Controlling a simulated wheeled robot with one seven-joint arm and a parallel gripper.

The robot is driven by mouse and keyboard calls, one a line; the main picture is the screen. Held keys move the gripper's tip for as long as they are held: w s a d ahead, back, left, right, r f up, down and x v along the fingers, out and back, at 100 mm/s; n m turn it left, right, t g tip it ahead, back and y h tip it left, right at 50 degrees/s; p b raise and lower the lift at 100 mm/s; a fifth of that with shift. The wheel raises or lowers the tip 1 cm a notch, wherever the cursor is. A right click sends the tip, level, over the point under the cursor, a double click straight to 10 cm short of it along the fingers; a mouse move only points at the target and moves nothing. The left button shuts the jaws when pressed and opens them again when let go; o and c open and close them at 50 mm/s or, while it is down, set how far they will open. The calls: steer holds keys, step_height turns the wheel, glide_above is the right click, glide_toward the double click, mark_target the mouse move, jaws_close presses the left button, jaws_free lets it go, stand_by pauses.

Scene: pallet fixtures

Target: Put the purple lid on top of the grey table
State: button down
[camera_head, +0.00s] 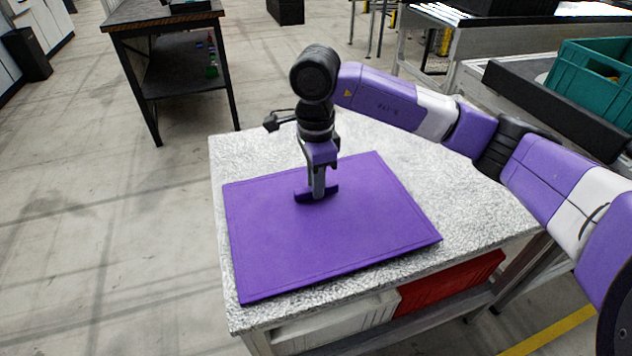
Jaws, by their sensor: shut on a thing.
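The purple lid (330,245) is a flat rectangular panel with a darker raised handle (303,196) near its back middle. It is over the grey speckled table (480,205), towards its front left. Its front left edge is close to the table's edge. My gripper (318,196) points down and is shut on the lid's handle. I cannot tell for sure whether the lid's underside touches the tabletop all over. The fingertips are partly hidden by the handle.
Under the table are a white crate (335,322) and a red crate (450,285). A teal crate (585,85) stands at the right. A dark table (165,22) is at the back left. The grey tabletop is bare behind and right of the lid.

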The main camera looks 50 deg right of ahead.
steer(key=c, duration=1.3)
jaws_free()
step_height(320, 180, up, 12)
